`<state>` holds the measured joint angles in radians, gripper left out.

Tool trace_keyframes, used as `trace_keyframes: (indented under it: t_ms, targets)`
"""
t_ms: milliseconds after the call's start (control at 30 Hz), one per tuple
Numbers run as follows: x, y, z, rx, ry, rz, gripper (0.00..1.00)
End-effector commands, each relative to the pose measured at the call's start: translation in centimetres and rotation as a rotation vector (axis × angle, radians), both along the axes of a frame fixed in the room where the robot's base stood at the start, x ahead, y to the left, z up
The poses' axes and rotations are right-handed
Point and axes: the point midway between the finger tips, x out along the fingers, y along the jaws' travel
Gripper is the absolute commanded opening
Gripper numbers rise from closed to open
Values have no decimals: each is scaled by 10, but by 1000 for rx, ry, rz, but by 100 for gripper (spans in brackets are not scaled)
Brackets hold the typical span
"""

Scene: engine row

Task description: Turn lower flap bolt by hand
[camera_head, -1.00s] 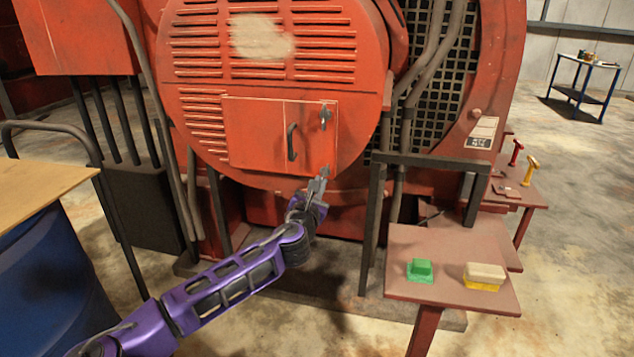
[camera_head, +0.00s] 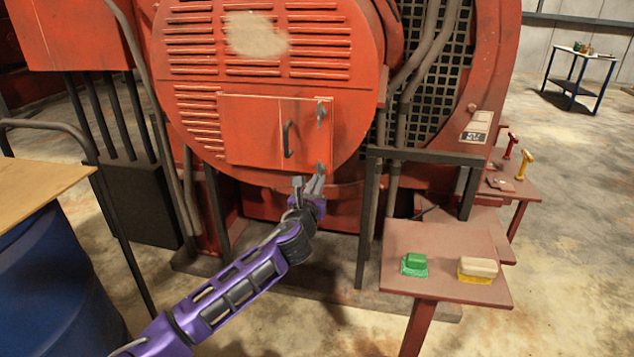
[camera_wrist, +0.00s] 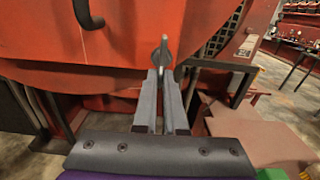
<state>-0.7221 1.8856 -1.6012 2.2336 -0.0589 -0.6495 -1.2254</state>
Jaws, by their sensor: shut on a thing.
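The flap (camera_head: 252,132) is a red rectangular door on the round red engine cover and appears closed. Its upper bolt (camera_head: 321,113) is a grey wing-shaped piece near the flap's right edge. The lower flap bolt (camera_head: 320,168) sits below it at the flap's lower right corner. My gripper (camera_head: 309,182) reaches up to it from below. In the wrist view my gripper (camera_wrist: 160,78) has its two grey fingers close together, shut on the lower bolt (camera_wrist: 163,52), whose pointed wing stands beyond the fingertips. The fingers partly hide the bolt's base.
A dark handle (camera_head: 287,139) stands out from the flap, left of the bolts. A red side table (camera_head: 440,240) at right holds a green block (camera_head: 415,264) and a cream-and-yellow block (camera_head: 478,269). A blue drum (camera_head: 50,280) stands at left.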

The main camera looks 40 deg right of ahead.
Motion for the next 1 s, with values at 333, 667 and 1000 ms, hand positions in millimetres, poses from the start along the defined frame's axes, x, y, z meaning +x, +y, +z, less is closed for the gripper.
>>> trace_keyframes:
  t_ms: [333, 667, 1000]
  targets:
    - [1, 0, 3, -3, -4, 1, 34]
    - [-1, -2, 1, -1, -2, -4, 39]
    - [0, -1, 0, 0, -1, -2, 39]
